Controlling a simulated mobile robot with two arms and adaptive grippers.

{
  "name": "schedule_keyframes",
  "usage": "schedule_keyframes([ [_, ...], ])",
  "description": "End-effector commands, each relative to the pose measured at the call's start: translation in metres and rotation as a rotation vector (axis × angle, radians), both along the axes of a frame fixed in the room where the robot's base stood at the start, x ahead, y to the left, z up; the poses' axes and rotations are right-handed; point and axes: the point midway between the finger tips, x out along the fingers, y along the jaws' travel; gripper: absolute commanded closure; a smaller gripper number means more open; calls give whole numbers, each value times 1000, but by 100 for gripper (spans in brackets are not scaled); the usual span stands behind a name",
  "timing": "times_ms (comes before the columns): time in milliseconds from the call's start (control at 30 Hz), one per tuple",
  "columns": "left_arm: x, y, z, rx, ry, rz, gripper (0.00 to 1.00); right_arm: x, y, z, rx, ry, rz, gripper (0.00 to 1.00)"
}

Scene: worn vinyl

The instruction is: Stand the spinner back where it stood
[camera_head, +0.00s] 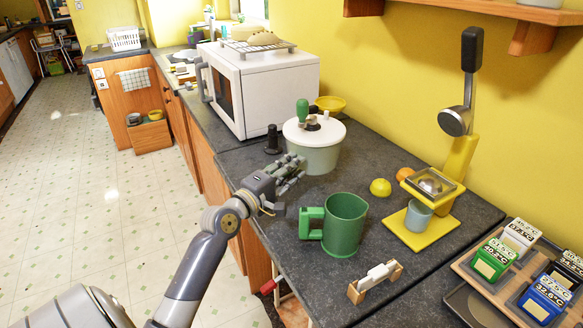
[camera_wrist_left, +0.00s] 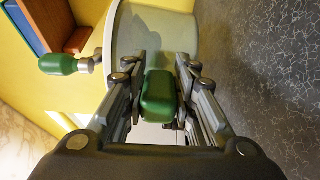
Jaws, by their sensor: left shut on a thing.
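The spinner is a pale-green bowl (camera_head: 318,158) with a white lid (camera_head: 333,131) and a green crank knob (camera_head: 302,109) on top. It looks upright, near the microwave; I cannot tell if its base touches the counter. My left gripper (camera_head: 296,168) reaches its near left side. In the left wrist view, the gripper (camera_wrist_left: 158,100) is shut on a green grip (camera_wrist_left: 157,92) at the side of the bowl (camera_wrist_left: 185,35). The green knob (camera_wrist_left: 60,64) shows at the left there. In the head view the fingers hide the grip. My right gripper is not in view.
A white microwave (camera_head: 262,88) stands behind the spinner, with a black bottle-like thing (camera_head: 272,140) beside it. A green jug (camera_head: 344,224) stands in front. Yellow and orange round things (camera_head: 380,187) (camera_head: 405,174) and a yellow stand (camera_head: 420,228) are to the right.

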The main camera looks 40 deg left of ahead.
Motion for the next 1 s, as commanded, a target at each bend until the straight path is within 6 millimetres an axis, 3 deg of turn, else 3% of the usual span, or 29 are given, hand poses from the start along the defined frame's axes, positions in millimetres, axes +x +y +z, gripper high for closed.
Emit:
schedule_keyframes([
  [100, 0, 0, 5, 2, -7, 1, 100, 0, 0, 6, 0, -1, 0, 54],
  [700, 0, 0, -47, 2, -6, 1, 100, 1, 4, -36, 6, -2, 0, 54],
  [1000, 0, 0, -55, 2, -7, 1, 100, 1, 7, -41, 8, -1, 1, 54],
])
